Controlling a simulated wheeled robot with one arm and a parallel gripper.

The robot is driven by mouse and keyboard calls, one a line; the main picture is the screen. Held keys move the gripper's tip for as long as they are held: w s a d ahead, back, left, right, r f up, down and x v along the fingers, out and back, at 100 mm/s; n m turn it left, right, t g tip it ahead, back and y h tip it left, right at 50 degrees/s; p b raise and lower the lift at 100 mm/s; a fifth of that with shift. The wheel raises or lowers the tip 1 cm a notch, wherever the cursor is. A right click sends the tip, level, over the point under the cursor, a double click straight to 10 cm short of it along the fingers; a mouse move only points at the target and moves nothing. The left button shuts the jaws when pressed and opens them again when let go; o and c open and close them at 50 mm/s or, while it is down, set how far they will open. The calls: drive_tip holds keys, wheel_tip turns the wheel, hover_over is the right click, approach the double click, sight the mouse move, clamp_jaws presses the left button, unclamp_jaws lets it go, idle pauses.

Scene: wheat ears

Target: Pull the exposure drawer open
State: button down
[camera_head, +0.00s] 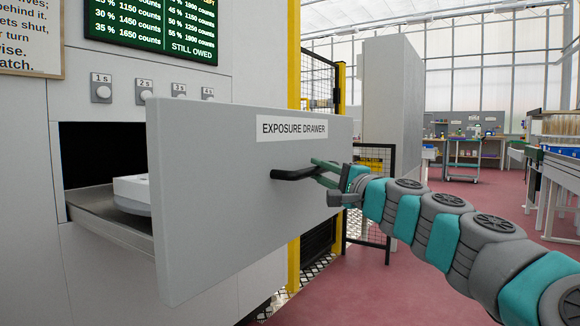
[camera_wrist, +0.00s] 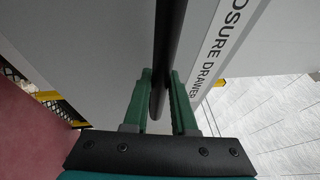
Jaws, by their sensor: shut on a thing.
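The exposure drawer (camera_head: 235,200) is a grey drawer with a white label reading EXPOSURE DRAWER. It stands pulled out from the cabinet, with a dark opening (camera_head: 100,153) behind its front. A white object (camera_head: 133,190) lies inside, partly hidden by the drawer front. The black bar handle (camera_head: 293,174) sits below the label. My gripper (camera_head: 318,174) is at the handle from the right. In the wrist view the green fingers of my gripper (camera_wrist: 163,95) lie on both sides of the black handle (camera_wrist: 167,45), shut on it.
The cabinet face (camera_head: 75,100) carries several round buttons and a green display (camera_head: 150,25) above the drawer. A yellow post (camera_head: 294,60) and black mesh fence stand behind the drawer. Open reddish floor (camera_head: 420,280) lies to the right, with benches (camera_head: 560,170) farther off.

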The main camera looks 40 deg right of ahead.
drive_tip(key=s+d, duration=0.3)
drive_tip(key=s, duration=0.5)
drive_tip(key=shift+s+d, duration=0.25)
drive_tip(key=shift+s, duration=0.1)
drive_tip(key=shift+r, duration=0.1)
drive_tip(key=c, duration=1)
unclamp_jaws()
drive_tip(key=shift+o, duration=1.3)
drive_tip(key=s+f, duration=0.1)
drive_tip(key=s, duration=0.6)
drive_tip(key=shift+s+a+f+b, duration=0.2)
drive_tip(key=shift+s+f+b, duration=0.05)
drive_tip(key=shift+s+b, duration=0.1)
